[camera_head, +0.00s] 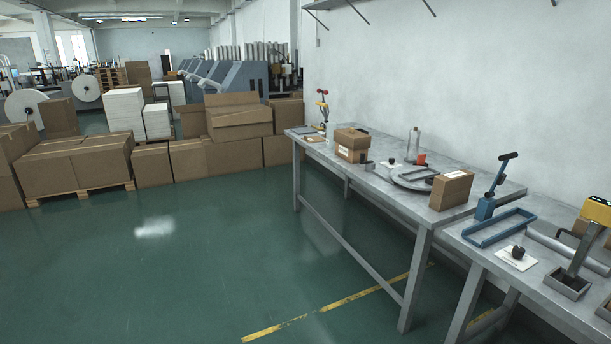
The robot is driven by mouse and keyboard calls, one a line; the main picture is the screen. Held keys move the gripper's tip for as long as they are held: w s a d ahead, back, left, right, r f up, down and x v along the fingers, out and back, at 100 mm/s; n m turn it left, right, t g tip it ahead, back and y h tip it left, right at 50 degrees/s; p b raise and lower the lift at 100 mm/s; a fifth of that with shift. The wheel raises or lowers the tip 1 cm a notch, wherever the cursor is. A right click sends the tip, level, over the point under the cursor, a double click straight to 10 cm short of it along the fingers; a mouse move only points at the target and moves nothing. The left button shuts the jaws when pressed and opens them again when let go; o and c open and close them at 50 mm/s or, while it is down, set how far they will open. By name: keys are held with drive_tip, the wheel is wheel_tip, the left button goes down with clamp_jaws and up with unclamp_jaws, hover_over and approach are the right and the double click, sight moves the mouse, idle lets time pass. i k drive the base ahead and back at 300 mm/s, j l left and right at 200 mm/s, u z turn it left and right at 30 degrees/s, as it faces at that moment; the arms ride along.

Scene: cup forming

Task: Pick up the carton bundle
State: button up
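A small brown carton stack (352,146) with a white label sits on the far part of the grey metal workbench (345,180). A single brown carton (451,190) with a small label stands near the front right edge of the same bench. I cannot tell which of these is the carton bundle. My gripper is not in view.
A round metal plate (414,178) lies between the cartons. A nearer bench holds a blue frame (499,228) and a lever tool (493,192). Large boxes on a pallet (75,165) line the back left. The green floor (190,260) left of the benches is clear.

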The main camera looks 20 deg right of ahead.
sight(453, 189)
drive_tip(key=i, duration=1.9)
drive_tip(key=i+z, duration=0.2)
drive_tip(key=i, duration=0.25)
drive_tip(key=i+j+z, duration=0.15)
drive_tip(key=i, duration=0.35)
drive_tip(key=i+j+z, duration=0.2)
drive_tip(key=i, duration=0.25)
drive_tip(key=z, duration=0.5)
